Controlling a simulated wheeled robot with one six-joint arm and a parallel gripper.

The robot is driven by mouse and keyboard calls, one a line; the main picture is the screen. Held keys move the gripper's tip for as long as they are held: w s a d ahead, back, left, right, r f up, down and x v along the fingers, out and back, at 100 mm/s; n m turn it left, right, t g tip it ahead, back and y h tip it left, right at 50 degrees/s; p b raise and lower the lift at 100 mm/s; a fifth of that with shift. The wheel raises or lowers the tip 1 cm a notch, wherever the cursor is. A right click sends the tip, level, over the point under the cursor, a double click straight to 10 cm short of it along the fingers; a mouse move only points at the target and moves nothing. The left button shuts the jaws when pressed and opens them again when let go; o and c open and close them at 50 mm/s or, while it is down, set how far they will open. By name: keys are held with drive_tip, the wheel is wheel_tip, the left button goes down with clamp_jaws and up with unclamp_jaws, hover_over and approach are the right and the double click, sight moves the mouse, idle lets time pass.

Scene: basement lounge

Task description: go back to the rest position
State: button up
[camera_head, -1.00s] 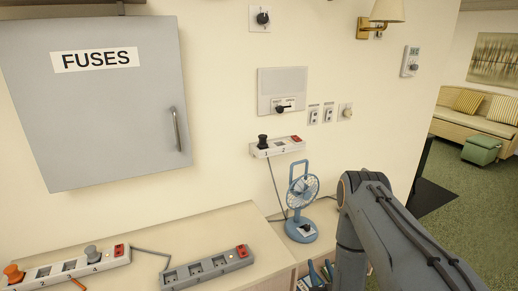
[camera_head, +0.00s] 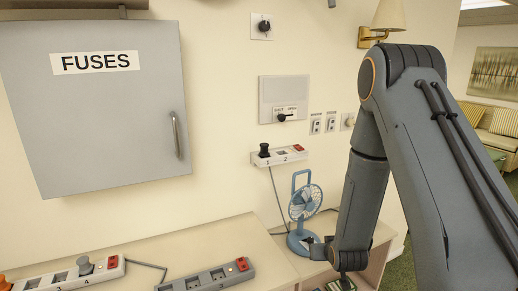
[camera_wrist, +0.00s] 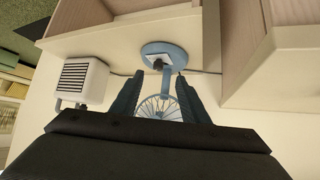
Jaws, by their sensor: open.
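My arm fills the right of the head view, bent, with its forearm pointing down. My gripper (camera_wrist: 157,86) shows in the wrist view with its two dark fingers apart and open. In the head view the gripper is low beside the fan and only partly visible. The blue desk fan (camera_head: 304,204) stands upright on the low counter, just left of my wrist. In the wrist view the fan (camera_wrist: 162,54) appears upside down, with its cage seen between the fingers. I see no object gripped; whether the fingers touch the fan cannot be told.
A grey fuse cabinet (camera_head: 95,105) hangs on the wall. Power strips (camera_head: 205,279) lie on the front counter (camera_head: 180,247). A wall strip (camera_head: 279,156) with a black plug is above the fan. A white grilled box (camera_wrist: 78,82) shows in the wrist view. A sofa stands far right.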

drive_tip(key=s+a+r+g+b, duration=0.1)
drive_tip(key=s+r+g, duration=0.3)
drive_tip(key=s, duration=0.8)
drive_tip(key=s+a+r+g+b, duration=0.1)
drive_tip(key=s+r+g+b, duration=0.2)
drive_tip(key=s+r, duration=0.5)
drive_tip(key=s+g, duration=0.1)
drive_tip(key=s, duration=0.4)
drive_tip(key=shift+r+g, duration=0.2)
drive_tip(key=shift+g, duration=0.1)
